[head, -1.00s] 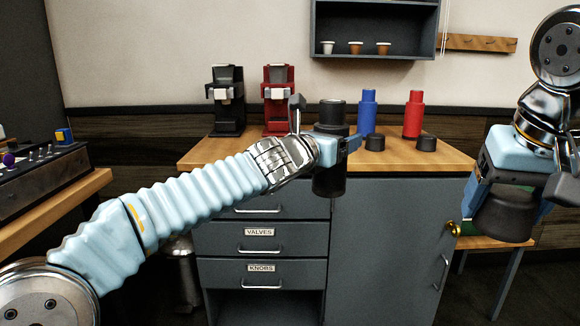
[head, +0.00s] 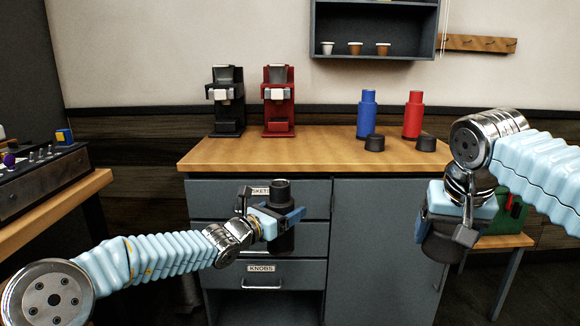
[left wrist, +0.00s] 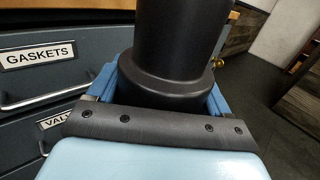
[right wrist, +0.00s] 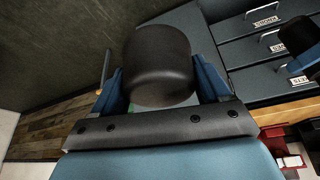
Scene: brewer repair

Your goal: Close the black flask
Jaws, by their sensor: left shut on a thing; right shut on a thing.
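The black flask (head: 281,192) is held upright in my left gripper (head: 284,217), in front of the drawers and below the counter top. The flask (left wrist: 180,45) fills the middle of the left wrist view between the blue fingers. My right gripper (head: 441,222) is shut on a black lid (head: 443,246), held to the right of the flask and apart from it. The lid (right wrist: 158,65) sits between the blue fingers in the right wrist view. The flask's upper edge is cut off in the left wrist view.
The counter (head: 300,150) carries a black brewer (head: 227,100), a red brewer (head: 278,100), a blue flask (head: 367,115), a red flask (head: 413,115) and two loose black lids (head: 375,143). The drawer front (head: 262,270) is close behind my left gripper.

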